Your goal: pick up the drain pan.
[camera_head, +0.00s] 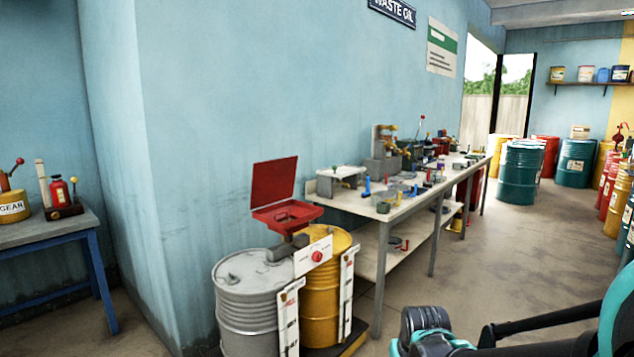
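I cannot make out a drain pan for certain in the head view. A red hinged-lid funnel tray (287,213) sits above a white drum and a yellow drum, its lid raised. Small items, too small to name surely, lie on the long workbench (403,206). Parts of my arm in teal and dark grey show at the bottom right. My gripper's fingers are not visible.
The white drum (245,305) and yellow drum (322,300) stand at the workbench's near end. A blue-legged table (45,236) is at left. Teal drums (520,172) stand at the back, and more drums line the right. The concrete floor (500,245) between is open.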

